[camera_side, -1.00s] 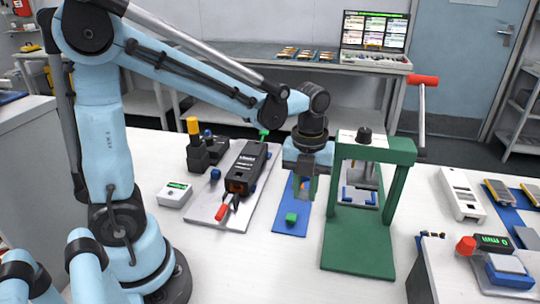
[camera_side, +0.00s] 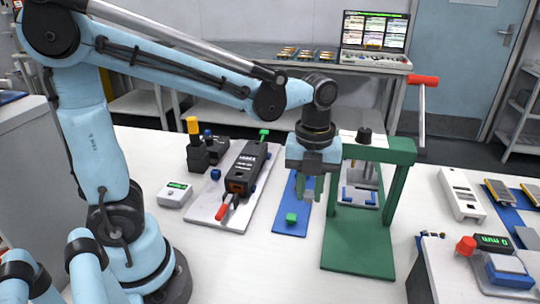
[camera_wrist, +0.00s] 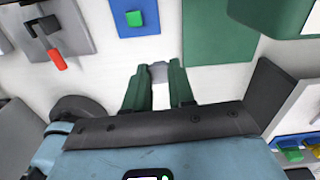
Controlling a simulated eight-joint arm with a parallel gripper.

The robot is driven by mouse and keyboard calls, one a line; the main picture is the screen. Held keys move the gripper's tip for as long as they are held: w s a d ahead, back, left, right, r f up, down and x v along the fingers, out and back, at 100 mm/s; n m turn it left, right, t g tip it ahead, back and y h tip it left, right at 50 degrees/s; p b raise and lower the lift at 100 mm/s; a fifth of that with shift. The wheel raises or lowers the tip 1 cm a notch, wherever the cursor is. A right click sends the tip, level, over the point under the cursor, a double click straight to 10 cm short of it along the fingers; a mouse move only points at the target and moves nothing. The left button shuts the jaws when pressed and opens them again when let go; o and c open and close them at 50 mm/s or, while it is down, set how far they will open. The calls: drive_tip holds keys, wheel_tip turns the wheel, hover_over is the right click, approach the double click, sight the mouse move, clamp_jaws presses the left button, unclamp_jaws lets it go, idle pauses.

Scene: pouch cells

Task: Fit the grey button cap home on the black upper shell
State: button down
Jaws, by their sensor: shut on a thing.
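My gripper (camera_side: 309,196) points down over the white table, in front of the green press frame's left side. In the wrist view its green fingers (camera_wrist: 158,82) are shut on a small light grey piece, which looks like the grey button cap (camera_wrist: 158,70). The fingers hide most of it in the side view. A black housing (camera_side: 246,165), which may be the black upper shell, lies on a pale plate with a red-handled clamp, left of my gripper and apart from it. In the wrist view only part of that plate shows.
A blue mat (camera_side: 290,228) with a green block (camera_side: 291,218) lies left of my gripper. The green press (camera_side: 357,246) stands close on the right. The red-handled clamp (camera_side: 222,211) sits on the plate (camera_side: 203,214).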

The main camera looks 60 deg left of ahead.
drive_tip(key=a+n, duration=0.9)
drive_tip(key=a, duration=0.4)
drive_tip(key=n, duration=0.8)
approach(238, 163)
drive_tip(key=s+d, duration=0.2)
drive_tip(key=d, duration=0.3)
drive_tip(key=shift+a+r, duration=0.15)
drive_tip(key=shift+r, duration=0.1)
drive_tip(key=shift+f, duration=2.9)
drive_tip(key=shift+f, duration=0.85)
drive_tip(key=c, duration=0.9)
unclamp_jaws()
drive_tip(key=shift+r, duration=0.15)
